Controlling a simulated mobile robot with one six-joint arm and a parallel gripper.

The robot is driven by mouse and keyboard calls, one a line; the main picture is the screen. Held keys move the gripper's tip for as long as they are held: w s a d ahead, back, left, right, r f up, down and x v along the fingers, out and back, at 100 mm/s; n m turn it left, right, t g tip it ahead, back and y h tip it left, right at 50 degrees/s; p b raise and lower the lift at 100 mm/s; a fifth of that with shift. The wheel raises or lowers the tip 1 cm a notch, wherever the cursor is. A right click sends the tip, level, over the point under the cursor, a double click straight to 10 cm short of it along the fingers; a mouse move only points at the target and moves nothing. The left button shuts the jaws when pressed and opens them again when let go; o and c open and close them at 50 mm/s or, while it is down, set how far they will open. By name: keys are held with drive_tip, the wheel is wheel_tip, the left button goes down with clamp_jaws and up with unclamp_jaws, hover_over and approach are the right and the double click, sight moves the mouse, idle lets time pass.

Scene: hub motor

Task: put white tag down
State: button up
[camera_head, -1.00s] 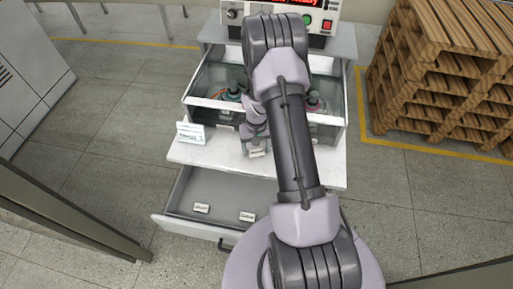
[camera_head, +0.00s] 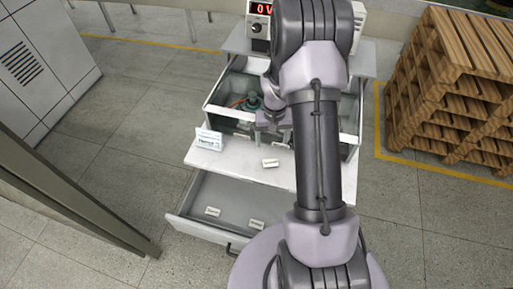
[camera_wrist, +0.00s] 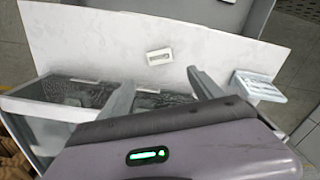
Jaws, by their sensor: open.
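A small white tag (camera_head: 269,163) lies flat on the white work surface (camera_head: 235,168), between the glass-sided bin and the open drawer. In the wrist view the white tag (camera_wrist: 159,56) shows beyond and between my fingertips, apart from them, with dark print on its face. My gripper (camera_head: 272,122) is open and empty, above the back of the work surface beside the bin. In the wrist view its two fingers (camera_wrist: 158,82) are spread wide. The arm hides part of the bin and of the surface's right side.
A white sign (camera_head: 208,139) stands on the surface's left. The open drawer (camera_head: 186,205) below holds two more white tags (camera_head: 212,211) (camera_head: 256,224). The glass-sided bin (camera_head: 225,100) holds a dark green-topped part (camera_head: 251,101). Stacked pallets (camera_head: 440,95) stand at right.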

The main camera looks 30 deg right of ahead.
drive_tip(key=s+a+r+t, duration=0.2)
drive_tip(key=a+r, duration=0.5)
drive_tip(key=r, duration=0.4)
drive_tip(key=s+a+r+t, duration=0.1)
drive_tip(key=a+r, duration=0.6)
drive_tip(key=r, duration=0.4)
drive_tip(key=s+a+r+t+y, duration=0.1)
drive_tip(key=s+a+r, duration=0.3)
drive_tip(key=s, duration=0.3)
drive_tip(key=s+a+r+t+y, duration=0.1)
drive_tip(key=s+a+r, duration=0.3)
drive_tip(key=s+a, duration=0.3)
drive_tip(key=shift+s+r+n+t, duration=0.25)
drive_tip(key=shift+s+n+t, duration=0.15)
drive_tip(key=shift+s, duration=0.1)
